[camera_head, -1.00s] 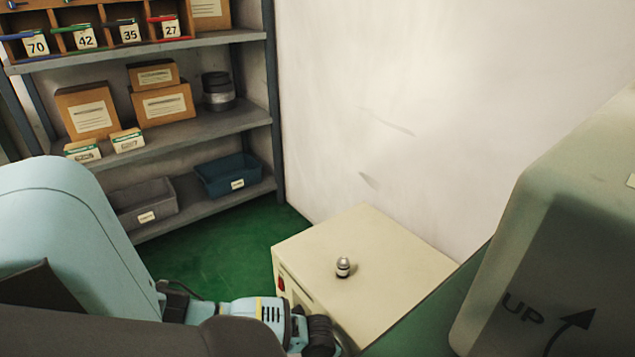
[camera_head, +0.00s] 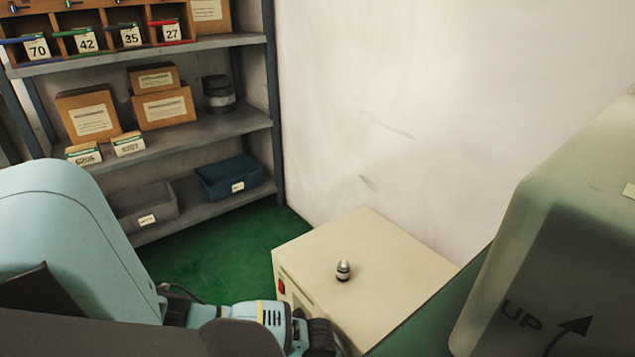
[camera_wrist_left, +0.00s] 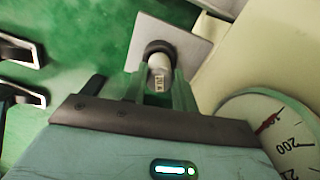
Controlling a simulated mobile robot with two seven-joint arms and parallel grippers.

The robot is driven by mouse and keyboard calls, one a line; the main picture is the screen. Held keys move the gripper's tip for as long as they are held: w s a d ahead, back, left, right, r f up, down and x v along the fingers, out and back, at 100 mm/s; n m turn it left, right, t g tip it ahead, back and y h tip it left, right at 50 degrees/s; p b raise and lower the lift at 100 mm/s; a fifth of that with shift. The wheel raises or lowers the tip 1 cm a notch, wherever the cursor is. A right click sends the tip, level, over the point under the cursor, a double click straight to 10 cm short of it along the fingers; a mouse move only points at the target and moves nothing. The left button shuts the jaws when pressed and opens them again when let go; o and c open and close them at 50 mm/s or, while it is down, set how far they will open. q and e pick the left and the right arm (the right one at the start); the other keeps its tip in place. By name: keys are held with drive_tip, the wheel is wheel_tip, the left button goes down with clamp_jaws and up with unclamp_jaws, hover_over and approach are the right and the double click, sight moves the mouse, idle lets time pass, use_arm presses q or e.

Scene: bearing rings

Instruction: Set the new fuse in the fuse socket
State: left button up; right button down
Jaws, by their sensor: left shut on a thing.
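The new fuse (camera_wrist_left: 158,76), a pale cylinder with a small printed label, is between the fingers of my left gripper (camera_wrist_left: 158,92) in the left wrist view. The gripper is shut on it. The far end of the fuse meets the dark round fuse socket (camera_wrist_left: 158,47) on a grey plate; I cannot tell how deep it sits. In the head view my left arm reaches the front of the beige cabinet, and the fuse, socket and fingertips are hidden there. My right gripper is in neither view.
A small dark and silver cap-like piece (camera_head: 343,271) stands on the beige cabinet (camera_head: 390,255). A dial gauge (camera_wrist_left: 285,135) is close at the lower right of the wrist view. Handles (camera_wrist_left: 20,50) show at its left. A shelf rack (camera_head: 215,127) stands behind; a large box marked UP (camera_head: 560,260) is at right.

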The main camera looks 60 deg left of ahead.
use_arm(q)
drive_tip(key=shift+f, duration=0.25)
drive_tip(key=shift+f+b, duration=0.4)
drive_tip(key=o, duration=0.7)
drive_tip(key=shift+r, duration=0.1)
